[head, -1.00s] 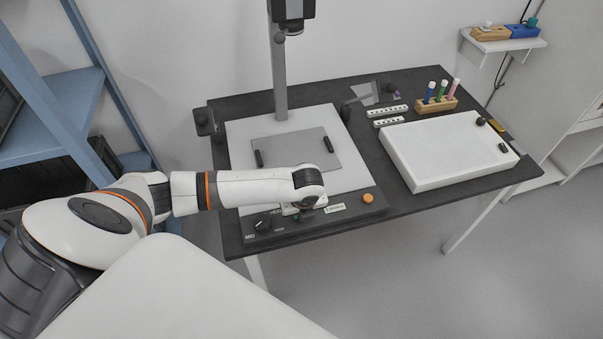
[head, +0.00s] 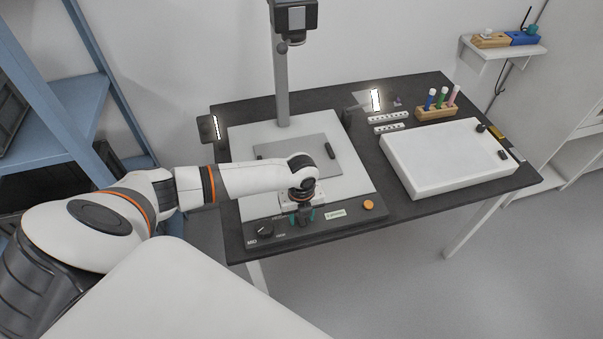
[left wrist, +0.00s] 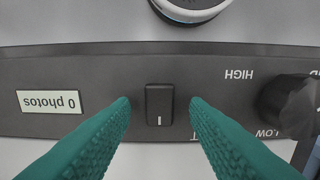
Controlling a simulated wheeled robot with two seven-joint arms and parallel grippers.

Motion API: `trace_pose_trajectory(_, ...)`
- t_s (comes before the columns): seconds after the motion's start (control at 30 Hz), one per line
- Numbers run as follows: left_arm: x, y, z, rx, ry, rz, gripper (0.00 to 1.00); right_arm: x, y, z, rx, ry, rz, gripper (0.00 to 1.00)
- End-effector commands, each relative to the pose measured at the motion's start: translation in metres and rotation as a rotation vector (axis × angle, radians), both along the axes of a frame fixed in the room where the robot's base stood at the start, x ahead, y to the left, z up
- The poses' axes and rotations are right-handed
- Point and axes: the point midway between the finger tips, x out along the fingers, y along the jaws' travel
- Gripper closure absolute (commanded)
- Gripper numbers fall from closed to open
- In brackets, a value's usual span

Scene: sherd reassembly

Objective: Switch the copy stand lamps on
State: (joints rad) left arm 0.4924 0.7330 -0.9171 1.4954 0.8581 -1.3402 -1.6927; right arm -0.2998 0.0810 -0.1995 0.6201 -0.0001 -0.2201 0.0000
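The copy stand (head: 281,75) stands on the dark table, with a control strip (head: 345,226) along its front. Its left lamp (head: 216,128) and right lamp (head: 375,100) both glow white. My left gripper (head: 303,217) is over the strip, pointing down. In the left wrist view its teal fingers (left wrist: 160,108) are apart, with a black rocker switch (left wrist: 159,104) between them and nothing held. A bar mark shows at the switch's lower end in that view. I cannot tell whether the fingers touch the panel. My right gripper is not in view.
On the strip are a black knob (head: 265,230), a photo display (head: 335,214) reading "0 photos" and an orange button (head: 368,205). A white light box (head: 446,158) and a wooden rack of tubes (head: 437,112) stand to the right. Blue shelving (head: 60,110) is at left.

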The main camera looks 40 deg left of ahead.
Motion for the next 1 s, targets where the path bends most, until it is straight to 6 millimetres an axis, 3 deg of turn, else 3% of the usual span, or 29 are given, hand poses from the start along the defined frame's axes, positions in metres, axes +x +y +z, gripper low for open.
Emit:
trace_pose_trajectory(0.23, 0.001, 0.0, 0.011, -0.001, -0.002, 0.0, 0.58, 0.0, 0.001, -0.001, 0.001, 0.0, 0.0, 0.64)
trace_pose_trajectory(0.7, 0.001, 0.001, 0.101, 0.0, -0.004, -0.001, 0.58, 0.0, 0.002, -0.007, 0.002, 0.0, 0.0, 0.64)
trace_pose_trajectory(1.0, 0.0, 0.001, 0.12, 0.0, 0.0, 0.0, 0.58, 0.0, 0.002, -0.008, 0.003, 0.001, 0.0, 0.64)
